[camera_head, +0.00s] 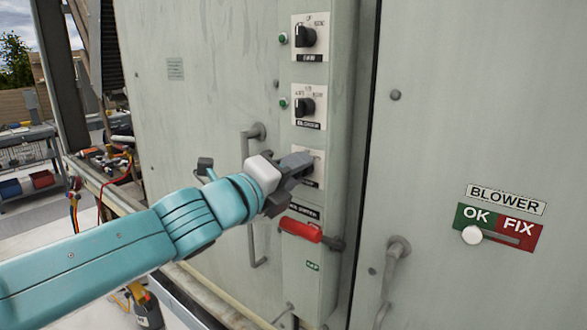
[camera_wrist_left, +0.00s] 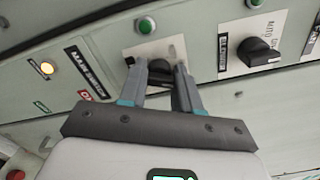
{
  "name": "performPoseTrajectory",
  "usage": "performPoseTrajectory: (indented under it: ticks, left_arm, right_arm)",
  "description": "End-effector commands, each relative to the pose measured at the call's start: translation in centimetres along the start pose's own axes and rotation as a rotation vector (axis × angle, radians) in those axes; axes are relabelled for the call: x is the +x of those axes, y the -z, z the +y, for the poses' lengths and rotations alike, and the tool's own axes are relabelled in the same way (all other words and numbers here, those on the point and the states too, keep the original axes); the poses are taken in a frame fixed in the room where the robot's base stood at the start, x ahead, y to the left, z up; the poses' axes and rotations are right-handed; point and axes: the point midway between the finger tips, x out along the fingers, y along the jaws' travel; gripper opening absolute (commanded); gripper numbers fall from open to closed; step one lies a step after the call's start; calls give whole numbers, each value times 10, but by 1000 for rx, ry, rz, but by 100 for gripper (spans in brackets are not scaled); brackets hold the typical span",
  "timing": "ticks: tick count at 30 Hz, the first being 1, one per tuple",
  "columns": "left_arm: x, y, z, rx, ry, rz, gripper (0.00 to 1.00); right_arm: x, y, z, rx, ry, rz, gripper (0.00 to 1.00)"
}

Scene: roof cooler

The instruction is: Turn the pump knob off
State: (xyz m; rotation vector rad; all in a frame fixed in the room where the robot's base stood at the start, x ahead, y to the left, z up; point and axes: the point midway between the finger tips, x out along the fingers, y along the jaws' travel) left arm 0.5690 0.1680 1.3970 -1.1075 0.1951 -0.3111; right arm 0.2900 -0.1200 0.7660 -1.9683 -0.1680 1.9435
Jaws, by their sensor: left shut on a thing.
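A vertical control panel (camera_head: 340,110) carries black rotary knobs on white plates. My left gripper (camera_head: 298,168) is at the third knob down, below the blower knob, and covers it in the head view. The left wrist view shows this dark knob (camera_wrist_left: 160,70) between the two fingertips (camera_wrist_left: 162,76), which are shut on it. Its plate's label is mostly hidden, so I cannot read its name or setting. A green lamp (camera_wrist_left: 146,26) sits beside its plate. My right gripper is not in view.
The fan knob (camera_head: 305,36) and blower knob (camera_head: 304,107) are above my gripper. A red switch handle (camera_head: 301,229) is just below. Grey door handles (camera_head: 254,190) (camera_head: 396,260) stick out either side. A BLOWER OK/FIX slider sign (camera_head: 498,227) is at right.

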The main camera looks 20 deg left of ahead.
Motion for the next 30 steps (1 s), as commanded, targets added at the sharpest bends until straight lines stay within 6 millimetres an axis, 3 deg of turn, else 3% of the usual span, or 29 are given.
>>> performPoseTrajectory:
  ticks: [15, 30]
  left_arm:
    - [0, -1, 0, -361, 3, -1, 2]
    - [0, -1, 0, -452, 4, -1, 2]
  right_arm:
    - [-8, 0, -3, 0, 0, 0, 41]
    - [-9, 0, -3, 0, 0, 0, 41]
